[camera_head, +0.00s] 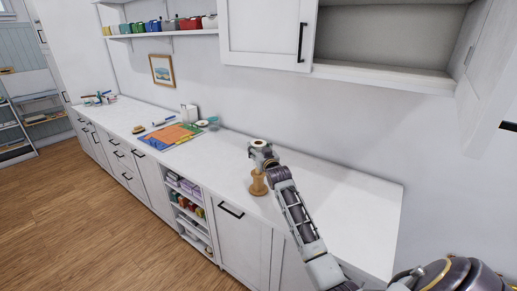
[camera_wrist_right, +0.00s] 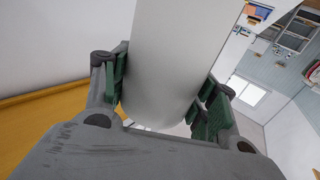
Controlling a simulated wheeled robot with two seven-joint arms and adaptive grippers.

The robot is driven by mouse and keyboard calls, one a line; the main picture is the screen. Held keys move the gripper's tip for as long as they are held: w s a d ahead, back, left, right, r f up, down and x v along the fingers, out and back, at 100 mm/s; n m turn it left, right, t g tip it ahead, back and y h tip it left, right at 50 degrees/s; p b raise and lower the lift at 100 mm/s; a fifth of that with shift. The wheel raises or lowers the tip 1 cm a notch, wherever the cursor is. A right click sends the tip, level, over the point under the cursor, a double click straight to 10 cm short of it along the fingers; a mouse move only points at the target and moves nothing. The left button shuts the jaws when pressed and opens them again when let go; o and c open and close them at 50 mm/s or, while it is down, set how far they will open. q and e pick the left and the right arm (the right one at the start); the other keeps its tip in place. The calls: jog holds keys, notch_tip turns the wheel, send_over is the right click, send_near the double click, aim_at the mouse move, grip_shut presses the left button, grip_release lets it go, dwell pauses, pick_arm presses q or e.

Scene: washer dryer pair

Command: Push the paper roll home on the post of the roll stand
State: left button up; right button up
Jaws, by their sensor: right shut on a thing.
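The white paper roll (camera_head: 258,142) is upright above the counter, with its round top end and the hole in its core facing up. My right gripper (camera_head: 264,154) is shut on the roll's side. In the right wrist view the pale roll (camera_wrist_right: 185,50) fills the space between the green finger pads. The wooden roll stand (camera_head: 258,184) stands on the counter near its front edge, directly below the roll in the picture. The gripper hides much of the roll and the upper stand, so I cannot tell how far the post is inside the core. My left gripper is not in view.
The white counter (camera_head: 340,205) is clear to the right of the stand. A colourful mat (camera_head: 172,136) and small items lie farther left. An upper cabinet (camera_head: 268,32) and a shelf with pots (camera_head: 165,31) hang above. Open shelves (camera_head: 190,207) are below the counter.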

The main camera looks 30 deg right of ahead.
jog(key=shift+p, duration=0.3)
dwell(0.7)
jog(key=shift+f+b, duration=1.35)
jog(key=shift+f, duration=1.2)
dwell(1.4)
jog(key=o, duration=1.1)
jog(key=shift+o, duration=0.2)
jog(key=shift+s, duration=0.15)
jog(key=v, duration=1.1)
jog(key=shift+s, duration=0.35)
